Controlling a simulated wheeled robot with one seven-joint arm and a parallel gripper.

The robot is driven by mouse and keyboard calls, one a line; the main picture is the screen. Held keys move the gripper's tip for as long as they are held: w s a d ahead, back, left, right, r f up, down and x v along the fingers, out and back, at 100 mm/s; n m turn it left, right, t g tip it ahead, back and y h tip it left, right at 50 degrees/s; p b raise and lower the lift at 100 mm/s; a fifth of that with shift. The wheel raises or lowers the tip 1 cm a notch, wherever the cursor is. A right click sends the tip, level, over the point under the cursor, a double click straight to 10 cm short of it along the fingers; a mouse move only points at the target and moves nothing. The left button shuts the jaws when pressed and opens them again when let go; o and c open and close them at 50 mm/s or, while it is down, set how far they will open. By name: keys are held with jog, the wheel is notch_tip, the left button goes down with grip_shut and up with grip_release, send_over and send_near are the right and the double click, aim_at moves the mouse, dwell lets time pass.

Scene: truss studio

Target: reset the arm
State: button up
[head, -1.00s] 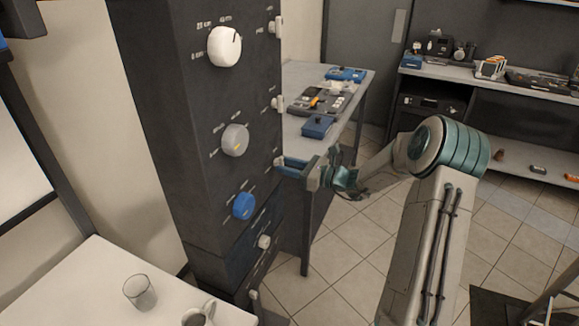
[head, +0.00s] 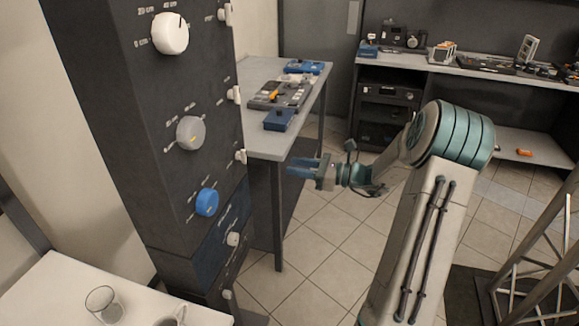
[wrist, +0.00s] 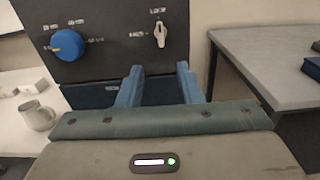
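My gripper (head: 303,169) is to the right of the dark panel cabinet, apart from it, in front of the table behind. In the wrist view my gripper (wrist: 160,86) shows two blue fingers spread apart with nothing between them, so it is open and empty. The cabinet (head: 130,130) carries a white knob (head: 170,34), a grey knob (head: 190,133) and a blue knob (head: 207,202) on its front. In the wrist view the blue knob (wrist: 68,45) is at upper left and a white switch (wrist: 160,35) is ahead of the fingers.
A grey side table (head: 262,143) holds blue boxes and a control panel (head: 282,95). A white table (head: 60,290) with a glass (head: 104,303) and a mug (wrist: 38,116) stands at lower left. A metal truss (head: 535,265) stands at right. Tiled floor (head: 330,245) is open between.

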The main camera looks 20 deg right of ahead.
dwell(0.4)
jog(key=s+a+n+g+h, duration=0.6)
jog(key=s+a+n+g, duration=0.4)
jog(key=s+a+n, duration=0.4)
jog(key=s+d+r+n+t+h, duration=0.2)
jog(key=s+r+n+h, duration=0.1)
jog(key=s+n+h, duration=0.5)
jog(key=shift+s+n+h, duration=0.3)
jog(key=shift+s+n, duration=1.4)
jog(key=shift+s, duration=1.55)
jog(key=shift+d, duration=0.1)
